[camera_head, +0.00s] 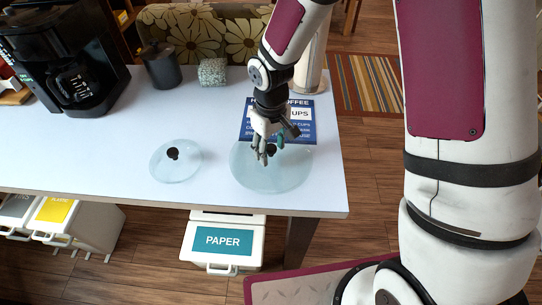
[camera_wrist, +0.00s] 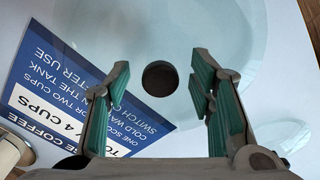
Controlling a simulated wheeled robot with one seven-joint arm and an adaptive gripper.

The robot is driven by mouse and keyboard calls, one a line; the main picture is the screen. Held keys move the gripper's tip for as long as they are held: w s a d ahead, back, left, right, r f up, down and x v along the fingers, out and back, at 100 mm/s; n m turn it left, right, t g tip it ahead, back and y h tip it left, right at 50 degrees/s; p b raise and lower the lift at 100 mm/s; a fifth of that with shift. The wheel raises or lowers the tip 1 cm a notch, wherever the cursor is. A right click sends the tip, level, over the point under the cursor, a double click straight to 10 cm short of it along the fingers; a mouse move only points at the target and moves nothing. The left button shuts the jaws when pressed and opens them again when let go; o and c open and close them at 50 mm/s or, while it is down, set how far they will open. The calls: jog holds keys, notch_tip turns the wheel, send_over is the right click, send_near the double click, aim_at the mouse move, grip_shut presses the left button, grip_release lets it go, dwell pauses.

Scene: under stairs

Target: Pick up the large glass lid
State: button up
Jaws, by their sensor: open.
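The large glass lid (camera_head: 262,178) is a clear round disc with a dark knob (camera_wrist: 160,78) at its middle. It lies flat on the white table (camera_head: 110,135) near the front right edge. A smaller glass lid (camera_head: 180,168) with a black knob lies to its left. My gripper (camera_head: 268,155) is above the large lid and covers part of it in the head view. In the wrist view my gripper (camera_wrist: 158,92) is open and empty, with its green-padded fingers on either side of the knob. The exact height of the fingertips over the knob is hard to tell.
A blue coffee sign (camera_head: 300,122) lies behind the large lid and partly under its edge. A coffee maker (camera_head: 65,60), a dark mug (camera_head: 160,66) and a speckled box (camera_head: 212,72) stand at the back. The table's middle is clear.

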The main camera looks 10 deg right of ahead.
aim_at(274, 150)
grip_shut()
jog(key=shift+r, duration=0.1)
jog(key=shift+r, duration=0.9)
jog(key=shift+s+d+r, duration=0.15)
jog(key=shift+s+r, duration=0.1)
jog(key=shift+r, duration=0.2)
jog(key=shift+s+d+r, duration=0.15)
jog(key=shift+s+r, duration=0.05)
jog(key=shift+r, duration=0.2)
jog(key=s+d+p, duration=0.1)
jog(key=s+d, duration=0.2)
jog(key=s, duration=0.3)
jog(key=s+d+r+p, duration=0.1)
jog(key=s+d, duration=0.2)
jog(key=s, duration=0.4)
jog(key=shift+s+d+r, duration=0.15)
jog(key=shift+s+r, duration=0.05)
jog(key=shift+s, duration=0.1)
